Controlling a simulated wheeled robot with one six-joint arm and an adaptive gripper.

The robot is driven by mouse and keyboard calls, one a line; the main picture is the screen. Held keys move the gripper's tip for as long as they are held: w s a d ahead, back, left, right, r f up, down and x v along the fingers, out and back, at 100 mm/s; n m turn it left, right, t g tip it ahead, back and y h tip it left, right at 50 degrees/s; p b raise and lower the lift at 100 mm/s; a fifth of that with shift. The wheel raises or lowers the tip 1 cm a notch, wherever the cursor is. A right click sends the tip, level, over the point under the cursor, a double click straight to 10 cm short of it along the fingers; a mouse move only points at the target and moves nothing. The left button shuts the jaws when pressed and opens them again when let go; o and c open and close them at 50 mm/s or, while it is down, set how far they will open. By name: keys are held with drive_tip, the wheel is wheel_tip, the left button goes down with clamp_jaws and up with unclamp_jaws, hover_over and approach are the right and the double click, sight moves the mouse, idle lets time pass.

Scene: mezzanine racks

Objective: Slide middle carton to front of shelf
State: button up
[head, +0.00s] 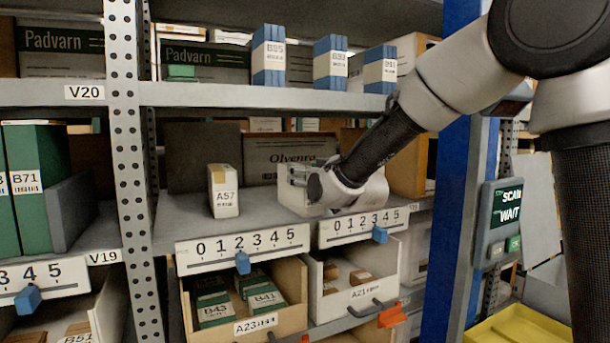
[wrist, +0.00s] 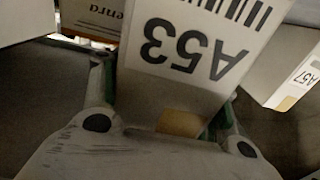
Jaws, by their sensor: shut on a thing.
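A white carton marked A53 (wrist: 190,60) fills the middle of the wrist view, upside down there, with a tan strip at its near end. My gripper (head: 300,178) is shut on it, one finger along each side. In the head view my gripper and wrist hide most of this carton on the middle shelf (head: 262,203). A matching carton marked A57 (head: 223,191) stands upright to its left, apart from it; it also shows at the right of the wrist view (wrist: 285,68). Another pale carton (wrist: 25,18) shows partly at the left of the wrist view.
A brown Olvenra box (head: 285,155) and a dark panel (head: 203,157) stand behind. A numbered strip with a blue slider (head: 243,262) runs along the shelf front. A perforated post (head: 130,150) and a blue upright (head: 447,200) flank the bay. Open bins (head: 290,320) sit below.

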drive_tip(key=shift+s+d, duration=0.1)
drive_tip(key=shift+s, duration=0.15)
drive_tip(key=o, duration=1.4)
drive_tip(key=v, duration=1.2)
